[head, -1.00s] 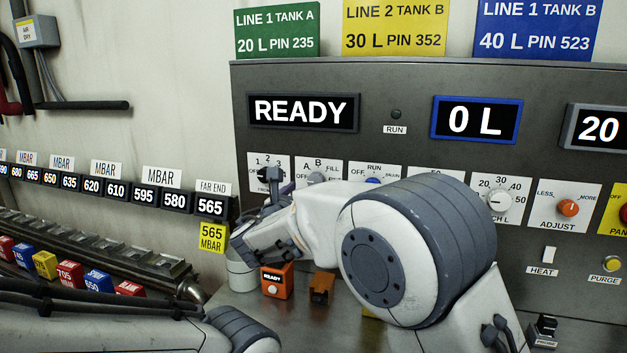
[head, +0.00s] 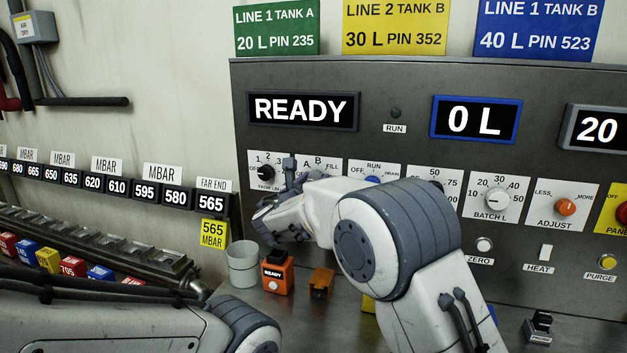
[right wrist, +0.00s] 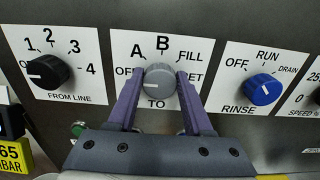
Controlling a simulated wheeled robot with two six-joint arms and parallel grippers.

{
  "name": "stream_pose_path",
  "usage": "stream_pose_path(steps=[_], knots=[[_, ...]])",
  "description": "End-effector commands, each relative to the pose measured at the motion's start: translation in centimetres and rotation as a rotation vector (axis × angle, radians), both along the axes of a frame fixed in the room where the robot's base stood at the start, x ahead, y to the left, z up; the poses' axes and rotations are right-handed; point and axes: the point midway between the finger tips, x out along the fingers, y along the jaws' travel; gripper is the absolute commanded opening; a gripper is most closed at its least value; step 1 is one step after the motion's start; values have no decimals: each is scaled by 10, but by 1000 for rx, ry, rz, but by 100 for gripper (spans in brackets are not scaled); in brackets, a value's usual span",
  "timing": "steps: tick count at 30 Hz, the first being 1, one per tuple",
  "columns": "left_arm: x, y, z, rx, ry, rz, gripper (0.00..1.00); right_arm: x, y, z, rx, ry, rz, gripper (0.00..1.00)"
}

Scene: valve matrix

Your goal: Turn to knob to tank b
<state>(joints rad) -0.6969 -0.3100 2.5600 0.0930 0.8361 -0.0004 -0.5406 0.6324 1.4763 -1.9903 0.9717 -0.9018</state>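The grey knob (right wrist: 160,80) labelled TO is on a white plate marked OFF, A, B, FILL and a partly covered label. Its pale mark points left, toward OFF, and B is at the top. My right gripper (right wrist: 161,76) has its two purple fingers one on each side of this knob, close to its sides; firm contact cannot be made out. In the head view my right gripper (head: 290,176) is in front of the TO plate and hides the knob. My left gripper is out of view; only part of the left arm shows at the bottom left.
The black FROM LINE knob (right wrist: 49,72) is left of the TO knob and the blue RINSE knob (right wrist: 263,89) is right. The displays read READY (head: 304,110) and 0 L (head: 475,120). A pale cup (head: 242,264) and an orange READY box (head: 277,274) stand below.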

Motion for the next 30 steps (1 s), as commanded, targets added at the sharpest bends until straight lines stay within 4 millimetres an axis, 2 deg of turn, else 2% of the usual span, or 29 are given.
stream_pose_path(steps=[5,11,30], knots=[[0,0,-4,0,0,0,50,0,0,-1,10,-3,0,0],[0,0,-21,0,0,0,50,-1,0,-4,72,-25,0,0],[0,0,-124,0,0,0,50,-1,-2,-8,595,-196,1,0]])
